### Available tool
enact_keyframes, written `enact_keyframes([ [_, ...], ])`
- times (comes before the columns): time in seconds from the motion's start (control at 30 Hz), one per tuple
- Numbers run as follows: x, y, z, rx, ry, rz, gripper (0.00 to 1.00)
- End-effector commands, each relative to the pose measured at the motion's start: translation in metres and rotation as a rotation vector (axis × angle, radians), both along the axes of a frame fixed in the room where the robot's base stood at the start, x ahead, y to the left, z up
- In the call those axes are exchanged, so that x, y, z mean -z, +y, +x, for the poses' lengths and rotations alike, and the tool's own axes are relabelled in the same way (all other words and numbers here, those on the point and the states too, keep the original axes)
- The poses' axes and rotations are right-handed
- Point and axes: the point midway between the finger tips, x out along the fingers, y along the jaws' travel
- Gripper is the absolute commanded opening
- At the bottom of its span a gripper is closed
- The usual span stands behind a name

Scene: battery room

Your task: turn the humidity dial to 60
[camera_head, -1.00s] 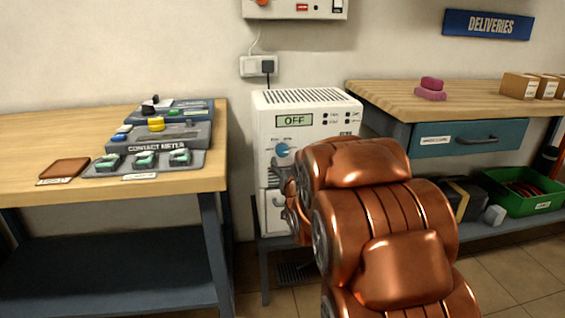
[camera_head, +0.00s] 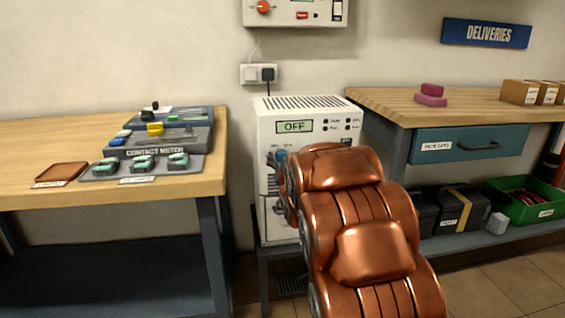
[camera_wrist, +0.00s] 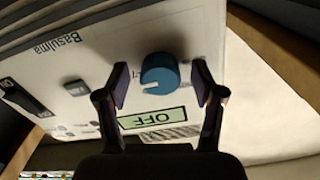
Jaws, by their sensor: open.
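The humidity dial is a blue round knob on the front of a white dehumidifier (camera_head: 290,104) whose display (camera_head: 294,127) reads OFF. In the wrist view the dial (camera_wrist: 160,74) lies between the two fingertips of my open gripper (camera_wrist: 162,84), with a gap on each side. The display also shows in the wrist view (camera_wrist: 155,118), upside down. In the head view my copper arm covers much of the unit's front. There the dial (camera_head: 280,156) is only partly visible, and a bit of my gripper (camera_head: 272,178) shows beside the arm. The scale marks are too small to read.
A wooden bench with a contact meter (camera_head: 160,145) stands to the left. A right bench (camera_head: 400,106) has a teal drawer (camera_head: 470,143) and a green crate (camera_head: 525,210) below. A wall socket (camera_head: 258,74) is above the unit.

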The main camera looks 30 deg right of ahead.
Motion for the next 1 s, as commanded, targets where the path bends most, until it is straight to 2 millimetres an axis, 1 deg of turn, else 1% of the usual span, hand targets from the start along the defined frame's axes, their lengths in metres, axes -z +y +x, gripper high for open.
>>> enact_keyframes([
  [0.17,-0.0004,0.0,-0.0002,0.0,0.0,0.0,0.67],
  [0.73,-0.0005,0.0001,-0.0004,0.0,-0.001,0.0,0.08],
  [1.0,-0.0012,0.0,-0.0004,0.0,0.011,-0.028,0.08],
])
